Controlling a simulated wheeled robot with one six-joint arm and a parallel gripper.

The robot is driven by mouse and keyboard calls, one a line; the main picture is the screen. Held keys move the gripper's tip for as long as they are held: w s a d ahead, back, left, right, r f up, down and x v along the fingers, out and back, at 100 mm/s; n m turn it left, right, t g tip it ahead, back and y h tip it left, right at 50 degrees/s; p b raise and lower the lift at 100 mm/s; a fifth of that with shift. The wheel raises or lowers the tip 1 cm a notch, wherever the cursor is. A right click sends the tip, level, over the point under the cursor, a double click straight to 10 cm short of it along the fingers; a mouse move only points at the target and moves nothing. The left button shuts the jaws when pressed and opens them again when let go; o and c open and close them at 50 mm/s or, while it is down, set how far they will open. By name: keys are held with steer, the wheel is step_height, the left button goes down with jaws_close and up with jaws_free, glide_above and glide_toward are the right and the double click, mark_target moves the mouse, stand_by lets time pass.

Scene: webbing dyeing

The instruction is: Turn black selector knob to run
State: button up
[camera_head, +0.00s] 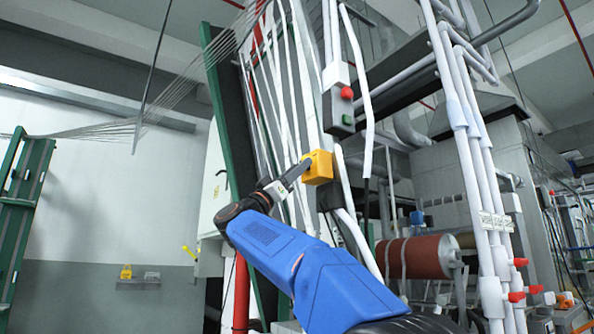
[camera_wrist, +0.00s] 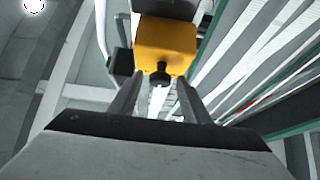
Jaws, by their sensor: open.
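A yellow control box (camera_head: 320,170) hangs at the middle of the head view, and it fills the upper middle of the wrist view (camera_wrist: 165,40). The black selector knob (camera_wrist: 160,68) sticks out of its lower face in the wrist view. In the head view my gripper and the angle hide the knob. My gripper (camera_head: 304,164) reaches up to the box's left side. In the wrist view its two fingers (camera_wrist: 159,84) are apart, one on each side of the knob, with a visible gap. Whether the tips are level with the knob, and the knob's setting, I cannot tell.
A grey box with a red button (camera_head: 347,93) and a green button sits above the yellow box. White webbing straps and a green frame (camera_head: 228,110) stand close behind my gripper. White pipes (camera_head: 470,150) and a red roller (camera_head: 415,257) are to the right.

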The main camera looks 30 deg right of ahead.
steer(key=c, duration=1)
steer(key=shift+g, duration=0.3)
steer(key=shift+w+m+g, duration=0.1)
steer(key=shift+m+g, duration=0.3)
steer(key=shift+m, duration=0.3)
steer(key=shift+w+m+g+y, duration=0.1)
steer(key=shift+m+g+y, duration=0.85)
steer(key=shift+m+g, duration=1.25)
steer(key=shift+w+m+g+y, duration=0.1)
steer(key=shift+m+g+y, duration=0.8)
steer(key=shift+m+g, duration=1.35)
steer(key=shift+w+m+g+y, duration=0.1)
steer(key=shift+m+g+y, duration=1.1)
steer(key=shift+m, duration=1.75)
steer(key=shift+r+m+g+y, duration=0.1)
steer(key=shift+m+g+y, duration=0.25)
steer(key=shift+m+g, duration=0.45)
steer(key=o, duration=1)
